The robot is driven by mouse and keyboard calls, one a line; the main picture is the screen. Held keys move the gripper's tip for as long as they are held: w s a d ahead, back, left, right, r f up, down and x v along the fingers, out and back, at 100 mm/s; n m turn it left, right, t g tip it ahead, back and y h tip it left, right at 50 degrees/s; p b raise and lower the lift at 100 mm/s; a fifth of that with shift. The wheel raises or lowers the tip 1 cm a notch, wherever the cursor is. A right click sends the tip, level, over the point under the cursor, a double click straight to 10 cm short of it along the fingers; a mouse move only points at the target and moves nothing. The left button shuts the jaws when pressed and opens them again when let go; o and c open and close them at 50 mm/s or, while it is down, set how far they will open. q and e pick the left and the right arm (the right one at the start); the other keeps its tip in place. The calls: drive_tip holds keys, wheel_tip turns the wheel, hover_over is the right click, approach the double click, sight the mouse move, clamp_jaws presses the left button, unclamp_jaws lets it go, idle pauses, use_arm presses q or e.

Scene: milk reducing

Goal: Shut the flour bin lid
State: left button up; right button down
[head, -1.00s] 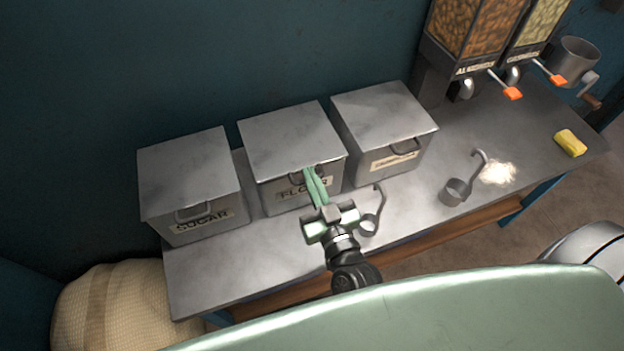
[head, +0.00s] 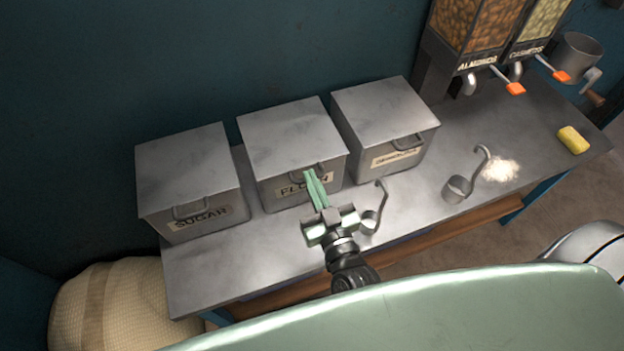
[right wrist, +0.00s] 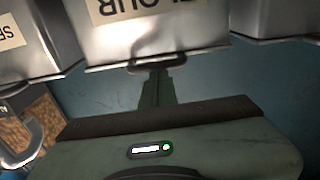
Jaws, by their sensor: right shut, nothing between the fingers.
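The flour bin (head: 300,188) is a grey metal box, the middle of three. Its lid (head: 290,138) lies flat on the box and looks shut. The lid's handle (head: 293,176) is at the front edge; it also shows in the right wrist view (right wrist: 157,65). My right gripper (head: 308,174) is shut and empty, its green fingertips at the handle and partly covering the FLOUR label. In the right wrist view the label (right wrist: 125,8) is upside down and the fingertips (right wrist: 157,76) are right by the handle; I cannot tell whether they touch. My left gripper is not in view.
The sugar bin (head: 190,180) stands on the left and another lidded bin (head: 385,125) on the right, both shut. Scoops (head: 372,215) (head: 460,188), spilled powder (head: 501,168) and a yellow sponge (head: 573,140) lie on the table (head: 235,262). Nut dispensers (head: 475,35) stand at the back right.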

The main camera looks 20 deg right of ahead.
wheel_tip(320, 180, up, 4)
drive_tip(key=p, duration=0.5)
drive_tip(key=s+f+b, duration=0.1)
drive_tip(key=s+b, duration=0.2)
drive_tip(key=s, duration=0.6)
drive_tip(key=shift+d+f, duration=0.15)
